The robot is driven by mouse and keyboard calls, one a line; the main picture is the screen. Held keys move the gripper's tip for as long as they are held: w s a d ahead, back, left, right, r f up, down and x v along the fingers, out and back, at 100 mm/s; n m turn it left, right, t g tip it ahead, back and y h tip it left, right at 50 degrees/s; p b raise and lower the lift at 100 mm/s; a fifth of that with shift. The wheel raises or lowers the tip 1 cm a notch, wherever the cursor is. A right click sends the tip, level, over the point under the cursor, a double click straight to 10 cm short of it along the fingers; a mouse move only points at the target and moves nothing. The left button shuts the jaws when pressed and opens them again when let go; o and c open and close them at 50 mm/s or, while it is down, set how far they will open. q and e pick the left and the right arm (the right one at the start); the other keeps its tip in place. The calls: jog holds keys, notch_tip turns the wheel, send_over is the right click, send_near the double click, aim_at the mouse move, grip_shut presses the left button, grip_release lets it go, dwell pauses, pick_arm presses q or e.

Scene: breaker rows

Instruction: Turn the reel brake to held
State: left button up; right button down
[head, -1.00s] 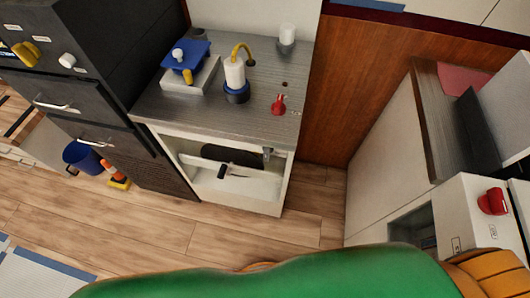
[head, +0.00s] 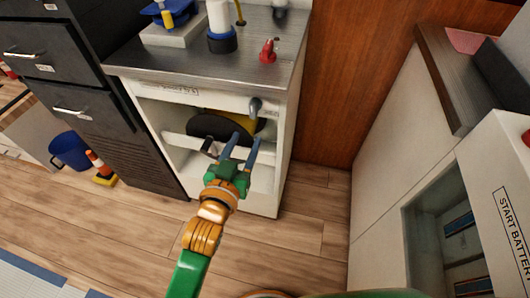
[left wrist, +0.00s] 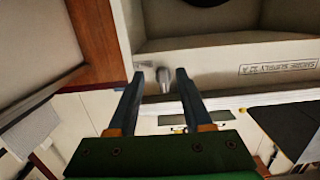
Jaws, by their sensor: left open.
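The white cabinet (head: 262,190) has an open front with a dark reel disc (head: 205,127) inside. A grey lever (head: 256,106) hangs at the right end of its upper front panel, and a black-ended handle (head: 209,147) sticks out lower left. No readable label shows which is the reel brake. My left gripper (head: 244,139) is open and empty in front of the opening, just below the grey lever. In the left wrist view the grey lever (left wrist: 163,80) shows between the fingertips (left wrist: 160,74), apparently apart from them. My right gripper is out of view.
The cabinet's grey top holds a red handle (head: 267,52), a white roll on a blue-black base (head: 221,38) and a blue-topped device. A dark drawer unit (head: 75,75) stands left, a white counter (head: 400,135) right. A blue bucket (head: 70,151) is on the floor.

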aim_at(252, 111)
pick_arm(q)
jog(key=shift+t, duration=0.6)
jog(key=w+r, duration=0.1)
jog(key=w, duration=0.1)
jog(key=w+d+r, duration=0.1)
jog(key=w, duration=0.1)
jog(key=w+d+r, duration=0.1)
jog(key=w, duration=0.1)
jog(key=shift+w+r, duration=0.2)
jog(key=shift+a, duration=0.1)
grip_shut()
